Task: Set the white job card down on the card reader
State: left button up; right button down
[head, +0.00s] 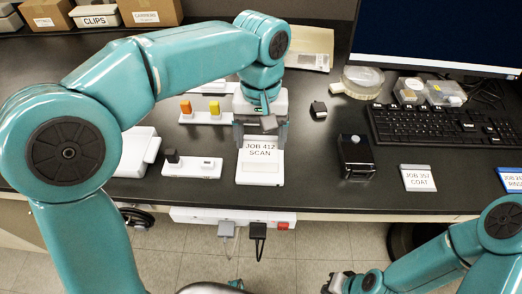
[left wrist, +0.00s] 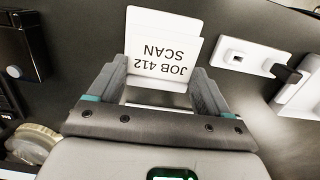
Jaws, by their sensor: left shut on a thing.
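The white job card (head: 262,151), printed "JOB 412 SCAN", is between the fingers of my left gripper (head: 260,137). The gripper is shut on it, pointing down near the desk's front edge. The card reader (head: 260,181) appears as a pale slab under and in front of the card. I cannot tell whether card and reader touch. In the left wrist view the card (left wrist: 165,50) reaches out past both fingertips (left wrist: 160,78), print upside down. My right gripper (head: 340,283) is low at the bottom edge, dark and partly cut off; its jaw state is unclear.
A white strip with a black plug (head: 192,166) lies left of the reader. A black box with a silver knob (head: 355,155) stands to the right. Farther right are a "JOB 357 COAT" card (head: 418,178), a blue-edged card (head: 512,180) and a keyboard (head: 440,125).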

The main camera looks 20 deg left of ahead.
aim_at(261, 143)
pick_arm(q)
jog(key=shift+f, duration=2.25)
jog(key=shift+f+b, duration=0.15)
jog(key=shift+b, duration=0.2)
jog(key=o, duration=1.4)
jog(key=shift+w, duration=0.1)
jog(key=shift+r, duration=0.35)
jog(key=r, duration=0.3)
jog(key=r+p, duration=0.1)
jog(key=r, duration=0.3)
jog(key=w+r+p, duration=0.1)
jog(key=r, duration=0.3)
jog(key=shift+a, duration=0.15)
jog(key=shift+r+p, duration=0.3)
jog(key=shift+s, duration=0.15)
